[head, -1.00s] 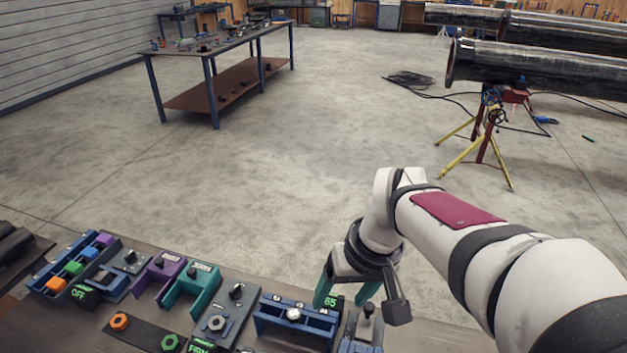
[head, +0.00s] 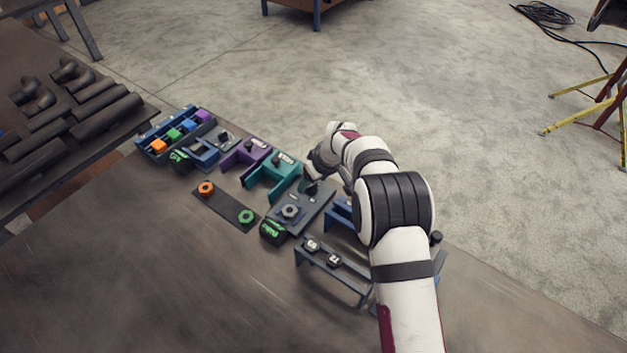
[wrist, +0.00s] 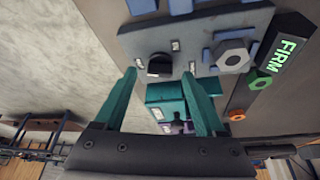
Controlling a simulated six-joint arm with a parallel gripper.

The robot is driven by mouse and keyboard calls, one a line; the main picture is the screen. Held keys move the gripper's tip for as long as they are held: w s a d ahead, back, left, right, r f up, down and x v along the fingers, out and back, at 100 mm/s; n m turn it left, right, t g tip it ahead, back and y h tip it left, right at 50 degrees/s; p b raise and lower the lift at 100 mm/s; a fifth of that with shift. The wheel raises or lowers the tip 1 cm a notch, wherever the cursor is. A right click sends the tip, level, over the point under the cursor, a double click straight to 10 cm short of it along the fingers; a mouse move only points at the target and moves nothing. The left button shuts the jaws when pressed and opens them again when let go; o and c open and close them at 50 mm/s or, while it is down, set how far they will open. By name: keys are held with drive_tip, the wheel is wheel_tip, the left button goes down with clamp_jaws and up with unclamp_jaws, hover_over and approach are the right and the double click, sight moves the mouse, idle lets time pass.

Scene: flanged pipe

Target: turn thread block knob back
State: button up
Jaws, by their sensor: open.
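The thread block is a grey plate (head: 309,212) with a large hex nut (head: 290,210). Its black knob (head: 311,187) sits at the plate's far end, partly hidden by my wrist. In the wrist view the grey block (wrist: 196,33) shows the dark round knob (wrist: 159,65), with small white marks around it, and the hex nut (wrist: 231,54) to its right. My gripper (wrist: 160,73) is open, its teal fingers spread on either side of the knob in the picture. I see no contact, and the exact gap to the knob is unclear. The fingers cannot be made out in the head view.
A teal bracket (head: 262,172) and a purple bracket (head: 237,155) stand left of the block. A green-lit label block (head: 273,231) sits beside it, reading FIRM in the wrist view (wrist: 287,57). Blue fixtures are partly behind my arm. The near tabletop is clear.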

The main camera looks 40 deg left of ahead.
drive_tip(key=shift+a+f, duration=0.15)
drive_tip(key=shift+f, duration=0.2)
clamp_jaws()
drive_tip(key=n, duration=0.2)
drive_tip(key=n+g, duration=0.1)
drive_tip(key=shift+w+n, duration=0.2)
drive_tip(key=shift+n, duration=0.2)
unclamp_jaws()
drive_tip(key=shift+r, duration=0.1)
